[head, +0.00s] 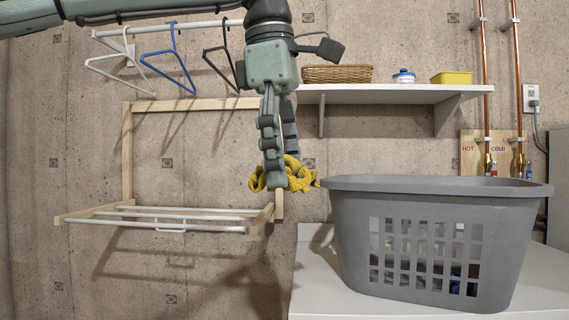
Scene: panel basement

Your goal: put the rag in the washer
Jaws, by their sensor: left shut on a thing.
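My left gripper (274,176) points down in the head view and is shut on the yellow rag (299,176). The rag is crumpled and hangs around the fingertips, near the right end of the wooden drying rack and a little left of the grey basket's rim. A white flat surface (312,290) lies below, under the basket; whether it is the top of the washer I cannot tell. No washer opening is in view. My right gripper is not in view.
A grey laundry basket (345,240) with things inside stands on the white surface. The wooden drying rack (128,150) juts from the wall at left. Hangers (168,55) hang above it. A shelf (400,94) holds a wicker basket, a jar and a yellow box. Copper pipes (484,60) run at right.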

